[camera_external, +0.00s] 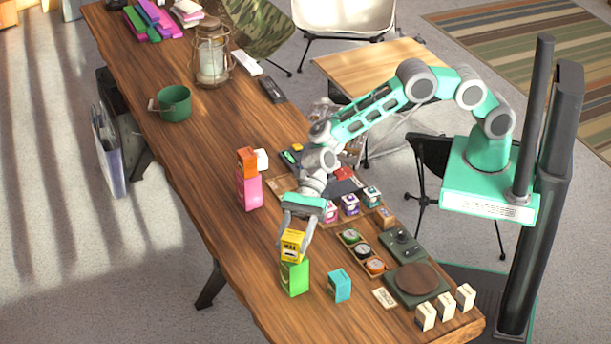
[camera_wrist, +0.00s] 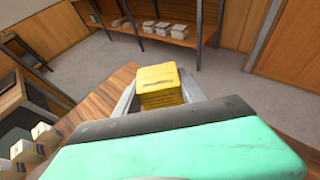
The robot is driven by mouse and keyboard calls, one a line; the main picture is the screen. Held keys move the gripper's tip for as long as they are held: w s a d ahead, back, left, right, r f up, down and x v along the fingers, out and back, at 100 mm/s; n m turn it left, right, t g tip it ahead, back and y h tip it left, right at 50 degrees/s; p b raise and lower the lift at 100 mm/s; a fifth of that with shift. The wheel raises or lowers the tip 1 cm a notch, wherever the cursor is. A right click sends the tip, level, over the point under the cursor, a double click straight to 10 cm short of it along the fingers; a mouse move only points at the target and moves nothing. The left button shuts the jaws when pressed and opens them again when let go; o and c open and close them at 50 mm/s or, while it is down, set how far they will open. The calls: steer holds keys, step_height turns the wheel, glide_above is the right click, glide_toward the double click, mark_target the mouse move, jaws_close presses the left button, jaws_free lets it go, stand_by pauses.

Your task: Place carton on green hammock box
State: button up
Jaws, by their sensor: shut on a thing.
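A yellow carton (camera_external: 292,244) is between the fingers of my gripper (camera_external: 295,242), which is shut on it. The carton also shows in the wrist view (camera_wrist: 160,86), upright between the two fingers. A green box (camera_external: 294,279) stands on the wooden table directly below the carton in the external view. The carton's bottom is at the green box's top edge; I cannot tell whether they touch. The green box is hidden in the wrist view.
A teal box (camera_external: 339,285) stands just right of the green box. A pink box (camera_external: 248,190) with an orange box (camera_external: 247,161) on top stands farther back. A tray of round tins (camera_external: 362,251) and a scale (camera_external: 416,282) lie right.

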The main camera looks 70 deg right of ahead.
steer(key=shift+f, duration=0.1)
steer(key=o, duration=1.5)
steer(key=shift+f, duration=0.1)
